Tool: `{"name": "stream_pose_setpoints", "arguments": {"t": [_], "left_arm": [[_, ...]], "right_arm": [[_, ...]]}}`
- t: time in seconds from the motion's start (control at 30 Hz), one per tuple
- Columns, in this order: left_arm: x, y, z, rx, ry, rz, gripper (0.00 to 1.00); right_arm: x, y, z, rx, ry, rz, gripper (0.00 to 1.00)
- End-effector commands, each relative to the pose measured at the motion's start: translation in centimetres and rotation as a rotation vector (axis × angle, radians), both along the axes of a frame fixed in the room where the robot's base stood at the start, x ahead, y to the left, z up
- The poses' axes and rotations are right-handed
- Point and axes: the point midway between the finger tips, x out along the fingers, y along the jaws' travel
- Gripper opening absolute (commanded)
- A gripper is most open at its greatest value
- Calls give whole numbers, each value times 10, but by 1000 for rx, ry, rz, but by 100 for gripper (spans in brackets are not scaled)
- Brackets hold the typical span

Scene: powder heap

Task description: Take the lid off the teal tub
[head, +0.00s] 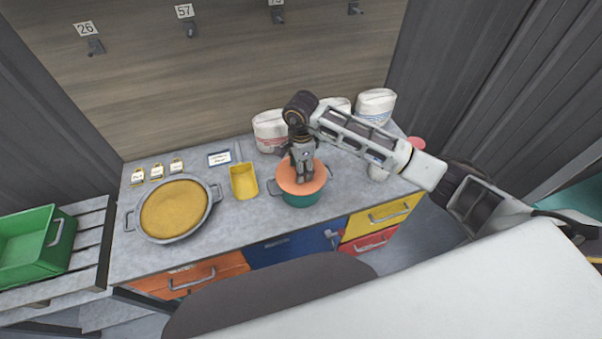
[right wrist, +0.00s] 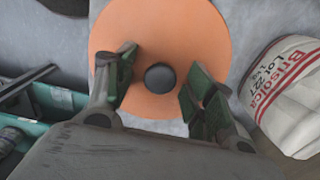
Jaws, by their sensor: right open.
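The teal tub (head: 301,200) stands on the grey counter, with its orange lid (head: 317,184) on top. My right gripper (head: 303,177) is directly over the lid, pointing down. In the right wrist view the lid (right wrist: 200,40) shows as an orange disc with a dark round knob (right wrist: 160,77). The open fingers of my right gripper (right wrist: 155,88) stand on either side of the knob, with gaps to it. Whether the fingertips touch the lid I cannot tell. My left gripper is not in view.
On the counter (head: 235,218), a yellow scoop-like container (head: 243,182) and a pan of yellow powder (head: 174,209) stand left of the tub. White sacks (head: 270,131) stand behind it. A green crate (head: 28,240) sits at far left. Drawers (head: 290,249) lie below the counter front.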

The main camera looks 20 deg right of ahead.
Motion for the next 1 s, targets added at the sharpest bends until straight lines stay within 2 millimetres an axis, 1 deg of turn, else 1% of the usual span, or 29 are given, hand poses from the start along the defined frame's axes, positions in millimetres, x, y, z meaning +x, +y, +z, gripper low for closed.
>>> {"name": "stream_pose_setpoints", "arguments": {"t": [0.03, 0.07, 0.4, 0.43, 0.77, 0.87, 1.0], "left_arm": [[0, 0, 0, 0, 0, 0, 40], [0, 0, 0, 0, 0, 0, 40], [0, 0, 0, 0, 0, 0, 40], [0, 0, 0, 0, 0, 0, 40], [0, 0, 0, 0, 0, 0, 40], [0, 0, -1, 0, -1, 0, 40], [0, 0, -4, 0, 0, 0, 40]], "right_arm": [[0, 0, 0, 0, 0, 0, 54], [0, 0, 0, 0, 0, 0, 51], [0, 0, 0, 0, 0, 0, 8], [0, 0, 0, 0, 0, 0, 5], [0, 0, 2, 0, -1, 0, 5], [1, 0, 6, 0, -2, 0, 5], [1, 0, 17, 1, -3, -1, 5]]}}
